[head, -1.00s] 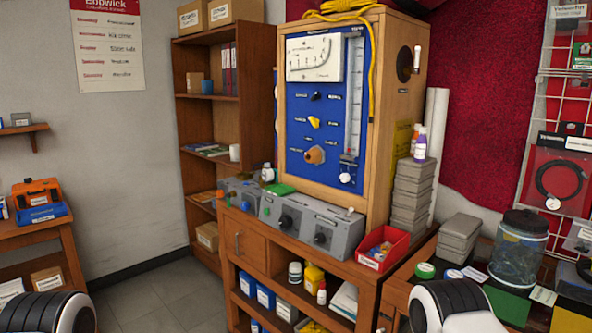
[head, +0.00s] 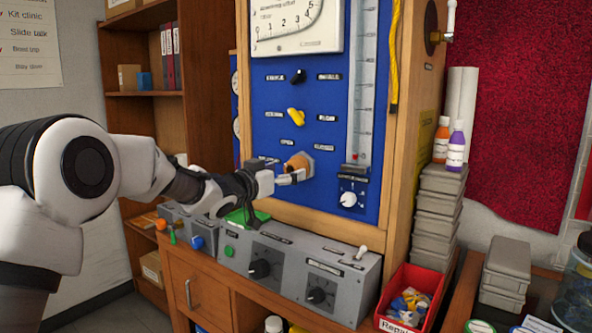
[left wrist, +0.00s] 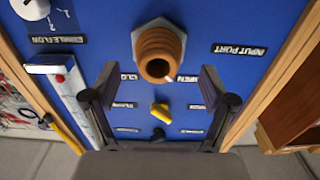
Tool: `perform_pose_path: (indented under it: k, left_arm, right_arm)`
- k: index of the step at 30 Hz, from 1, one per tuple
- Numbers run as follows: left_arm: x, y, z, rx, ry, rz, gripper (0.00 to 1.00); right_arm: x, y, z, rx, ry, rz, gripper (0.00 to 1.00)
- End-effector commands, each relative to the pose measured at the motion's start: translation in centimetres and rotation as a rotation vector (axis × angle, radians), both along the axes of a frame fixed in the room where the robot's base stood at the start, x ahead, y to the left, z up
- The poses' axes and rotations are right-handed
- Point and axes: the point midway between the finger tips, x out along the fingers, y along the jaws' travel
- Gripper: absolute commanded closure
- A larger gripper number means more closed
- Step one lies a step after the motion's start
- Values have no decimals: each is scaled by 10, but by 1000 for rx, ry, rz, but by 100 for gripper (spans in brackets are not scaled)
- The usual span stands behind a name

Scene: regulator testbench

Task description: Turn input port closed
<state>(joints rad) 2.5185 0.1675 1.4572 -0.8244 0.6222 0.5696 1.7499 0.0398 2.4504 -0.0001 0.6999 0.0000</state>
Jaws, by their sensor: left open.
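The input port (head: 298,163) is an orange-brown ribbed fitting with a grey hex base, low on the blue panel (head: 270,205). In the left wrist view the fitting (left wrist: 158,55) shows its round open end, beside the "INPUT PORT" label (left wrist: 239,49). Small labels, partly covered and reading like "closed" and "open", sit at its two sides. My left gripper (head: 284,178) is at the fitting in the head view. In the left wrist view its fingers (left wrist: 157,84) are apart, one on each side, with gaps between them and the fitting. My right gripper is not in view.
A yellow knob (head: 296,117) and a black knob (head: 298,76) sit above the fitting, a white dial (head: 348,199) at lower right. Grey control boxes (head: 290,270) stand on the bench below. A red bin (head: 405,290) and grey stacked boxes (head: 440,215) are at right.

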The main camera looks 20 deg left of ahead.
Motion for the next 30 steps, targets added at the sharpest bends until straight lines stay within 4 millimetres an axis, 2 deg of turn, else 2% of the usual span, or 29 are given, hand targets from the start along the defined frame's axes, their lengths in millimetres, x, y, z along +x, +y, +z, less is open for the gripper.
perform_pose_path:
  k: [3, 6, 14, 15, 17, 18, 20, 30]
  left_arm:
    - [22, -9, 1, 1, 1, -1, 16]
    - [33, -12, 0, 0, 1, 0, 16]
    - [37, -14, -1, -1, 1, 0, 16]
    - [37, -14, -1, -1, 1, 0, 23]
    - [37, -14, -1, -1, 1, 0, 44]
    - [36, -14, -1, -1, 1, 0, 58]
    - [36, -14, -1, -1, 1, 0, 77]
    - [36, -14, -2, 16, -4, 0, 77]
  right_arm:
    - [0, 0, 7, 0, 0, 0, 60]
    - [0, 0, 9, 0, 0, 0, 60]
    - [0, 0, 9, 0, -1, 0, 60]
    - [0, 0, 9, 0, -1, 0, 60]
    - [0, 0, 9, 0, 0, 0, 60]
    - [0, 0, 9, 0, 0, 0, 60]
    - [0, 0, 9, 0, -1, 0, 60]
    - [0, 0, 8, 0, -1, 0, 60]
